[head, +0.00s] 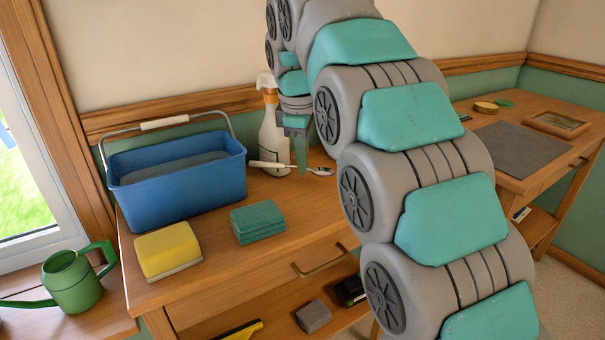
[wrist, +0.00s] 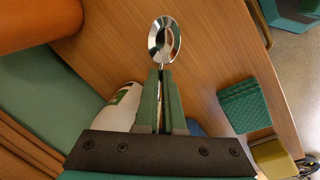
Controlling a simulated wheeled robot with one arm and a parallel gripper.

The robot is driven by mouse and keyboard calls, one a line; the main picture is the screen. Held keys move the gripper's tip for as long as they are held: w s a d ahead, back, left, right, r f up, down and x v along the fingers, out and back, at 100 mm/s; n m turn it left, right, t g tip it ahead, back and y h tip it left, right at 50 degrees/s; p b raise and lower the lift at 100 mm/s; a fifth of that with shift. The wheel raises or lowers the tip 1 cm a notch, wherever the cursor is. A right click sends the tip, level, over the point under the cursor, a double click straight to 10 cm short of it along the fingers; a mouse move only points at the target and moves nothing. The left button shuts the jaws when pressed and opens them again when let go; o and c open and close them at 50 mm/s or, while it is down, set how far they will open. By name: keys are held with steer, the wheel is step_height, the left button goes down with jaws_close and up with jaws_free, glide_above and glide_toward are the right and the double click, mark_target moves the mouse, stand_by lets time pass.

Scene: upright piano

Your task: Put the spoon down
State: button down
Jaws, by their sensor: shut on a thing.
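The spoon has a white handle (head: 266,165) and a shiny metal bowl (head: 322,171). My gripper (head: 301,168) is shut on the spoon between handle and bowl, and the spoon lies roughly level across the fingers. In the wrist view the bowl (wrist: 164,40) sticks out beyond the fingertips of my gripper (wrist: 161,75). The spoon is over the wooden table top (head: 215,280), near the spray bottle. I cannot tell whether it touches the wood. Most of the handle is hidden in the wrist view.
A blue bucket (head: 180,180), a yellow sponge (head: 167,250) and stacked green pads (head: 258,221) stand left of the gripper. A white spray bottle (head: 272,135) stands close behind it. Bare wood lies in front of the spoon. A grey mat (head: 515,148) lies on the right-hand table.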

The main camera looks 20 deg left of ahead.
mark_target(303, 188)
steer(key=shift+f, duration=1.75)
steer(key=shift+f, duration=0.1)
steer(key=c, duration=1)
jaws_free()
